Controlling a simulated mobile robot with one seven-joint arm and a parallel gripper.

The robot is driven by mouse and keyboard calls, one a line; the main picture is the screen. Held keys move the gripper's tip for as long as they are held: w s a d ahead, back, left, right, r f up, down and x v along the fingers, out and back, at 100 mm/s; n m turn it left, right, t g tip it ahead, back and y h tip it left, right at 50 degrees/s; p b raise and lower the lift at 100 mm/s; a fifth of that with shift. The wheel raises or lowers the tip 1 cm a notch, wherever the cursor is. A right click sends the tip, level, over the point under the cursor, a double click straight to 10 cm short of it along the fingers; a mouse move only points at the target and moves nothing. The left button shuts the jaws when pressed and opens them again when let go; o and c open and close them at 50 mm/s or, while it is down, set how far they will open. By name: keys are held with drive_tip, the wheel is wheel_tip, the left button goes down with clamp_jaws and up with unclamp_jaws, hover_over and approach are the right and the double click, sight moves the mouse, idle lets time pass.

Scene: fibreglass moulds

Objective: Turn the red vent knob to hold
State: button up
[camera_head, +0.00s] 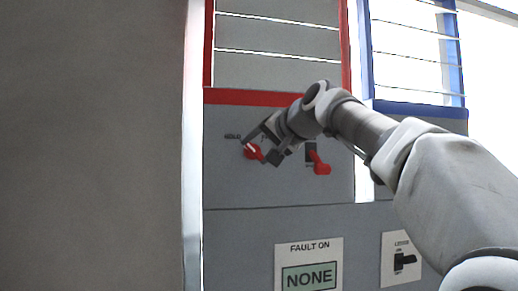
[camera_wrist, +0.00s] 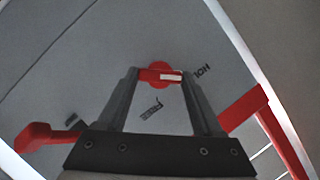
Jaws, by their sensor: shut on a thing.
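The red vent knob (camera_head: 254,153) is on the grey panel, left of centre in the head view. Its white mark slants to the upper left, toward the "HOLD" label. In the wrist view the knob (camera_wrist: 159,71) sits between my fingertips, its white mark on the side of a partly visible label reading "HOL" (camera_wrist: 202,72). My gripper (camera_head: 257,145) is shut on the knob, one finger at each end of its bar. My gripper partly covers the knob in the head view.
A red lever handle (camera_head: 319,163) is just right of the knob. A "FAULT ON NONE" plate (camera_head: 308,262) and a black switch (camera_head: 404,260) are lower down. A grey wall (camera_head: 95,150) fills the left. Red-framed (camera_head: 347,45) and blue-framed (camera_head: 368,50) slatted sections stand above.

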drive_tip(key=o, duration=1.4)
drive_tip(key=shift+c, duration=0.2)
drive_tip(key=b+v, duration=0.4)
drive_tip(key=v, duration=1.3)
drive_tip(key=shift+s+b, duration=0.25)
drive_tip(key=shift+b, duration=0.05)
